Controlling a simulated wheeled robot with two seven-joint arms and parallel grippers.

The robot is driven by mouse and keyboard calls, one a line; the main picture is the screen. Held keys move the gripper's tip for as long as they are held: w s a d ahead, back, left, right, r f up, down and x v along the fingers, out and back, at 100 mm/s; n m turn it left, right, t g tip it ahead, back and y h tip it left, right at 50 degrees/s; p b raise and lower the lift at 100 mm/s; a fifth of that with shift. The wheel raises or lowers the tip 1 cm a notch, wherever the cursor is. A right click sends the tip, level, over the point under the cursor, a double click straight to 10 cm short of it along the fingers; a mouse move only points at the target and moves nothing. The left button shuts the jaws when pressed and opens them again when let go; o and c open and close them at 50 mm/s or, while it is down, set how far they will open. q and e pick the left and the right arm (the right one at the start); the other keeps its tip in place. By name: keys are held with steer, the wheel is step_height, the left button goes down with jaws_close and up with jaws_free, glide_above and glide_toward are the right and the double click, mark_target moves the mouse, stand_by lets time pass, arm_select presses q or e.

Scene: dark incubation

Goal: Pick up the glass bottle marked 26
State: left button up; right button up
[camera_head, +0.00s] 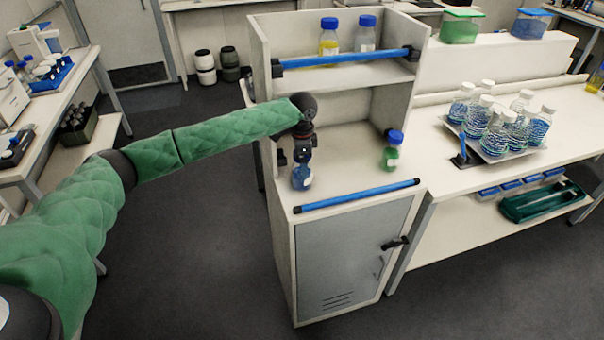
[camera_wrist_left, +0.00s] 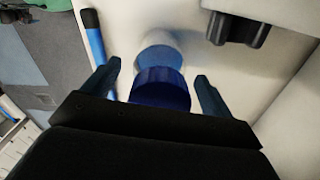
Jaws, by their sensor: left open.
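A small glass bottle (camera_head: 303,180) with a pale label stands upright on the lower shelf of the white cabinet, near its left side. The mark on it is too small to read. My left gripper (camera_head: 302,150) is over its top and hides part of it. In the left wrist view the dark blue cap (camera_wrist_left: 160,90) lies between the two spread fingers of my left gripper (camera_wrist_left: 158,76), with a gap visible on each side. The pale blue body (camera_wrist_left: 160,57) shows beyond the cap. A green bottle (camera_head: 391,157) with a blue cap stands farther right on the same shelf.
A blue bar (camera_head: 357,195) runs along the shelf's front edge. Yellow (camera_head: 329,42) and clear (camera_head: 365,36) bottles stand on the upper shelf behind another blue bar (camera_head: 345,59). A tray (camera_head: 497,157) of several capped bottles is on the right bench.

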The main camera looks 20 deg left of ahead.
arm_select(q)
steer(key=shift+c, duration=0.3)
steer(key=c, duration=1.7)
steer(key=shift+o, duration=0.2)
steer(key=shift+r, duration=0.1)
